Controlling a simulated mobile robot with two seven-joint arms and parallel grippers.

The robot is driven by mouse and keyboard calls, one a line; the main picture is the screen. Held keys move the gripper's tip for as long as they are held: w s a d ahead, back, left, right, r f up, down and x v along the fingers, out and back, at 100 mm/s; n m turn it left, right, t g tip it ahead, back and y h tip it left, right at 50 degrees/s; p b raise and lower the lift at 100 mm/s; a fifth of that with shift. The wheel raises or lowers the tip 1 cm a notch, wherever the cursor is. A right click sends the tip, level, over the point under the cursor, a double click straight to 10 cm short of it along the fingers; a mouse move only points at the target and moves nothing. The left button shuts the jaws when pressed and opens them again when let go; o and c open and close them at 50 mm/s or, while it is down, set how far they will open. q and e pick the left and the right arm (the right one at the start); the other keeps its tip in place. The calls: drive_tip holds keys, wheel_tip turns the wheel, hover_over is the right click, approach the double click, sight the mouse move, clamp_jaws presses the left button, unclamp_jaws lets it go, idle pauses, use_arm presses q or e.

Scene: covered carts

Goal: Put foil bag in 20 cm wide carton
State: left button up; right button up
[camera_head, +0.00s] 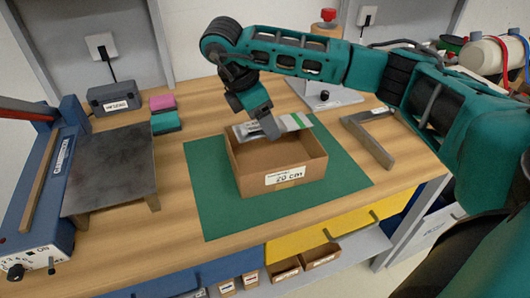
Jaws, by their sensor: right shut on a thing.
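The brown carton (253,186) marked 20 cm stands open on a green mat (334,188) in the middle of the wooden bench. My right gripper (266,126) reaches in from the right, above the carton's back left part, pointing down. It is shut on the foil bag (293,123), a flat silvery-white packet with a green stripe. The bag is at the carton's back rim, partly over the opening. I cannot tell whether it touches the rim. My left gripper is not in view.
A metal square (371,140) lies right of the carton. A dark plate on legs (108,168) and a blue machine (50,190) stand at left. Pink and teal blocks (164,112) lie behind. A stand with a red knob (327,95) is at the back. The mat's front is clear.

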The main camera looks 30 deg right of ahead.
sight(248, 127)
wheel_tip(248, 127, down, 6)
drive_tip(key=shift+r, duration=0.2)
drive_tip(key=shift+f+b, duration=0.6)
drive_tip(key=shift+f, duration=1.55)
drive_tip(key=shift+f, duration=0.1)
drive_tip(key=o, duration=1.1)
drive_tip(key=shift+c, duration=0.2)
drive_tip(key=p+v, duration=0.1)
drive_tip(key=v, duration=0.9)
drive_tip(key=shift+r, duration=0.35)
drive_tip(key=shift+v, duration=0.8)
drive_tip(key=shift+a, duration=0.1)
